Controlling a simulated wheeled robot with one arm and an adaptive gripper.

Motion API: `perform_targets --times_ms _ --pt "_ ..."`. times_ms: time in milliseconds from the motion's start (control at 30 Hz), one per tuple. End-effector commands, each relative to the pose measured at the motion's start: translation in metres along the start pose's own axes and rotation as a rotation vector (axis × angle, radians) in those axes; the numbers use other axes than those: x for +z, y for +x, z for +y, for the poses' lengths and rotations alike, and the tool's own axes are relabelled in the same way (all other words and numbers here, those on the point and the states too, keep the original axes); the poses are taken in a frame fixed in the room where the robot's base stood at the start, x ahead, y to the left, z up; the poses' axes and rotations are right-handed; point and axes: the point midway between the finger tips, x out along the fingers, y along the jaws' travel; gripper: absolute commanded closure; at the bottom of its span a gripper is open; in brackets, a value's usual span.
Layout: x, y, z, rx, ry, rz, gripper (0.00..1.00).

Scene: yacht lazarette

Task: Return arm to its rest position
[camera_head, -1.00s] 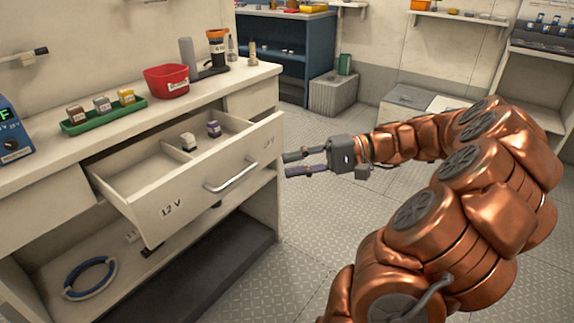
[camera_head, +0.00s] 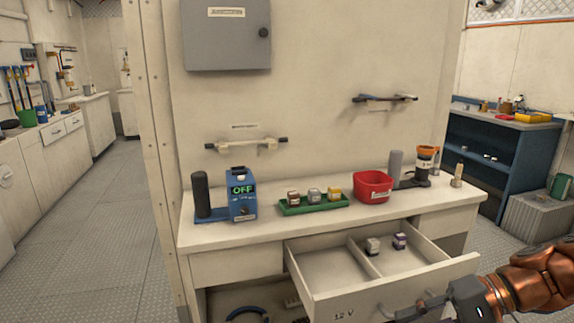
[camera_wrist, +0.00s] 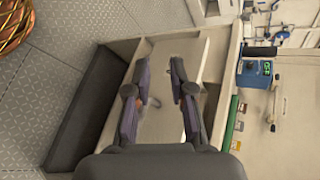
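My gripper (camera_wrist: 159,68) is open and empty in the wrist view, its two dark fingers apart. In the head view my gripper (camera_head: 418,308) is at the lower right, partly cut off by the bottom edge, overlapping the front of the open drawer (camera_head: 362,304) marked 12 V. Whether it touches the drawer front cannot be told. My copper-coloured arm enters from the right edge. The drawer holds a pale small block (camera_head: 372,246) and a purple one (camera_head: 399,241) in its right compartment.
On the counter (camera_head: 262,233) stand a blue device (camera_head: 241,205) reading OFF, a green tray (camera_head: 313,206) with small blocks, a red bin (camera_head: 373,187) and an orange-topped container (camera_head: 426,160). The drawer juts into the floor space. Open floor lies at left (camera_head: 90,225).

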Motion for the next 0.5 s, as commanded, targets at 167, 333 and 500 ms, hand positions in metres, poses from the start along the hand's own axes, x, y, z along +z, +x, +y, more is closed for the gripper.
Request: perform_targets --times_ms 167,333,500 --pt "0.054 0.024 -0.036 0.242 -0.027 -0.096 0.77" --pt "0.100 0.032 -0.047 0.465 -0.067 -0.143 0.77" --pt "0.140 0.023 -0.053 0.680 -0.128 -0.152 0.77"
